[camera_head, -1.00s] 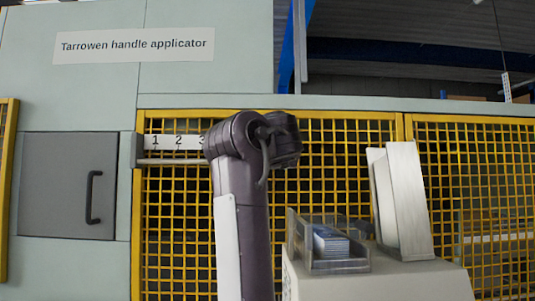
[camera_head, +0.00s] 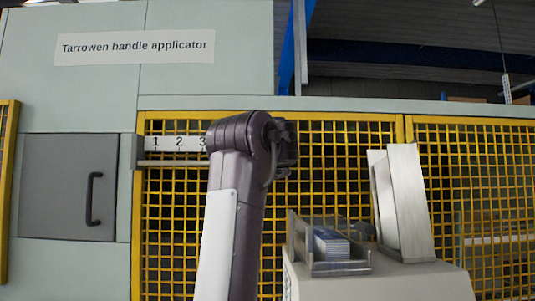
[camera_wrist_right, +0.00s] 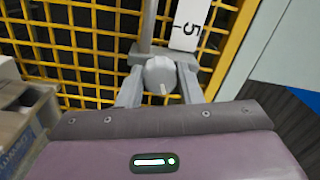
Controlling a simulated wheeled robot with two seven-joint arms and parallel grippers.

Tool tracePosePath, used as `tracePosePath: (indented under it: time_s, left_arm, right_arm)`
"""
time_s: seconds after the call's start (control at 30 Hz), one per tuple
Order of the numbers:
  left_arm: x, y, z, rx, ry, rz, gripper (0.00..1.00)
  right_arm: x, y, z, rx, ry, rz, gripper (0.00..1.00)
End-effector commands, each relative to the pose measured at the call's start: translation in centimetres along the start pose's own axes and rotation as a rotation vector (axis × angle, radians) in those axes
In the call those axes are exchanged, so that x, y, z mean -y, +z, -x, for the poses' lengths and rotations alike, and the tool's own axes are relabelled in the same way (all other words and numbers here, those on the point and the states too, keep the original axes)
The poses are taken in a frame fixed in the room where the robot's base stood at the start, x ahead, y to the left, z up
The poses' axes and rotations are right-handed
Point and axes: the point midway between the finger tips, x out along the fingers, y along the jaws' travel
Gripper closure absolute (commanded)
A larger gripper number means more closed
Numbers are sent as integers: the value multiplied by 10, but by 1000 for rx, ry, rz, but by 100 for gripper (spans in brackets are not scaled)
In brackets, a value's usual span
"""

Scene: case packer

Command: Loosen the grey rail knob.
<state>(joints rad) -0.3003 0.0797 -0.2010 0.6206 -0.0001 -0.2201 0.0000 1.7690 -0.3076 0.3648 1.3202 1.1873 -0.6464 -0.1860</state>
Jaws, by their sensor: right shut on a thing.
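The grey rail knob (camera_wrist_right: 159,77) shows in the right wrist view, a rounded grey piece with a pale line on its face. It sits on the rail (camera_wrist_right: 147,28), just below the white scale strip (camera_wrist_right: 189,24) at the number 5. My right gripper (camera_wrist_right: 161,68) is shut on the knob, with one finger on each side of it. In the head view my right arm hides the knob and the strip beyond 3; the strip (camera_head: 176,143) shows 1, 2 and 3. My left gripper is in neither view.
Yellow mesh guarding (camera_head: 350,123) stands behind the rail. A grey door (camera_head: 66,185) with a dark handle is at the left. At the right, a clear tray (camera_head: 341,268) with a blue-and-white stack stands on a pale housing (camera_head: 385,284), beside a tilted white panel (camera_head: 404,200).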

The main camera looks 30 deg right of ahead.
Motion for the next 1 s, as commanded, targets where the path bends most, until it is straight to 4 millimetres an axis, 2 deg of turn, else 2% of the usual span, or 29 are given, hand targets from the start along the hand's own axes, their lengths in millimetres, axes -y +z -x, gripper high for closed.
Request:
tracePosePath:
  time_s: [0.2, 0.43, 1.0]
  left_arm:
    - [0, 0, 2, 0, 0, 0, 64]
    - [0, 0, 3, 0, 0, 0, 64]
    - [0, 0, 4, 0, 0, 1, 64]
  right_arm:
    - [0, 0, 0, -6, 0, -160, 91]
    - [-1, 0, 0, -12, 0, -267, 91]
    - [-2, 1, 0, -13, 3, -321, 91]
